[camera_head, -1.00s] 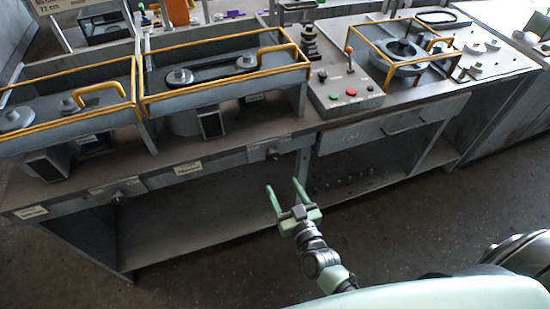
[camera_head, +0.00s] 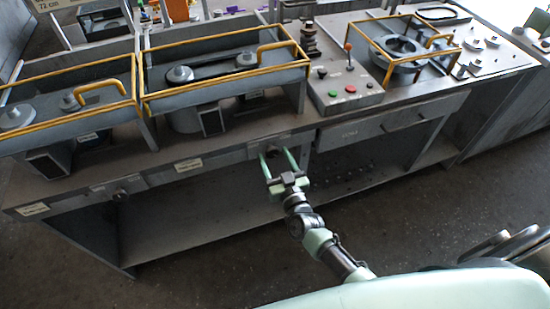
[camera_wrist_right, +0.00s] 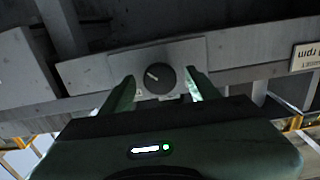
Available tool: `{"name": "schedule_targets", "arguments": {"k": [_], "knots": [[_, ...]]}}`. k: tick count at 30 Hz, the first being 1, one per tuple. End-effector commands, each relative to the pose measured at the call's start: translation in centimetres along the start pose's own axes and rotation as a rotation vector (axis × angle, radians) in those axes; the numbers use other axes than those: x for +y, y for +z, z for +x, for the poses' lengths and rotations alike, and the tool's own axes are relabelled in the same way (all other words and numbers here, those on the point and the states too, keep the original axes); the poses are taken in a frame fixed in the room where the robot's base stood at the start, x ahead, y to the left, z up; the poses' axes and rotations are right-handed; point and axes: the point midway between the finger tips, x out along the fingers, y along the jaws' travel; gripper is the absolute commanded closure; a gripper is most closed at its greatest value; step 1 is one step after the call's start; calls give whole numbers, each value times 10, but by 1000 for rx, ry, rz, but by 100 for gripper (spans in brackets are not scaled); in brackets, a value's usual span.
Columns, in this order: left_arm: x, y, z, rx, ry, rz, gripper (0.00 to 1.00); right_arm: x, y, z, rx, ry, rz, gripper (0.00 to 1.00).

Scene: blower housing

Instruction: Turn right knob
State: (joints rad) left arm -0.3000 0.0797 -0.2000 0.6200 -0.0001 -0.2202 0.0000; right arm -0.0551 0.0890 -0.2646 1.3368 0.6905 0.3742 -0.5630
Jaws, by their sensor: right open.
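The right knob (camera_head: 271,151) sits on a plate on the bench's front rail in the head view. In the right wrist view it is a round dark knob (camera_wrist_right: 160,79) with a pale pointer mark that slants. My right gripper (camera_head: 276,154) is open, with its two green fingers pointing at the rail. In the wrist view the fingers stand on either side of the knob, with a gap on each side; I cannot tell whether the tips reach past its face. A left knob (camera_head: 120,195) is farther left on the same rail. My left gripper is out of view.
The bench carries yellow-railed housings (camera_head: 225,75) and a control box (camera_head: 345,88) with red and green buttons and a lever. A drawer (camera_head: 390,120) is right of the knob. A lower shelf (camera_head: 205,222) runs below. The floor in front is clear.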

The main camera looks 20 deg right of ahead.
Motion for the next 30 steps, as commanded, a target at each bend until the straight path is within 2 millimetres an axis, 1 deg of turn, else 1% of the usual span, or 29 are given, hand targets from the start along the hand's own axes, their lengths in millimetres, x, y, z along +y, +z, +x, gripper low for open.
{"name": "schedule_targets", "arguments": {"k": [1,2,3,5,6,7,12,17,23,30], "knots": [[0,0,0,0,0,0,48,0,0,0,0,0,0,45],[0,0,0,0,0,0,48,0,0,0,0,0,0,54],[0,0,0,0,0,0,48,0,0,0,0,0,0,65],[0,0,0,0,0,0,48,0,0,0,0,0,0,81],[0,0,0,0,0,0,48,0,0,0,0,0,0,92],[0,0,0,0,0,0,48,0,0,0,0,0,0,100],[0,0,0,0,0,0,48,0,0,0,0,0,7,100],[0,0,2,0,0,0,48,0,1,0,-1,0,49,100],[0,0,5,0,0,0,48,0,1,-1,-1,1,167,100],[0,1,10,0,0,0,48,-1,2,-1,-1,0,357,100]]}}
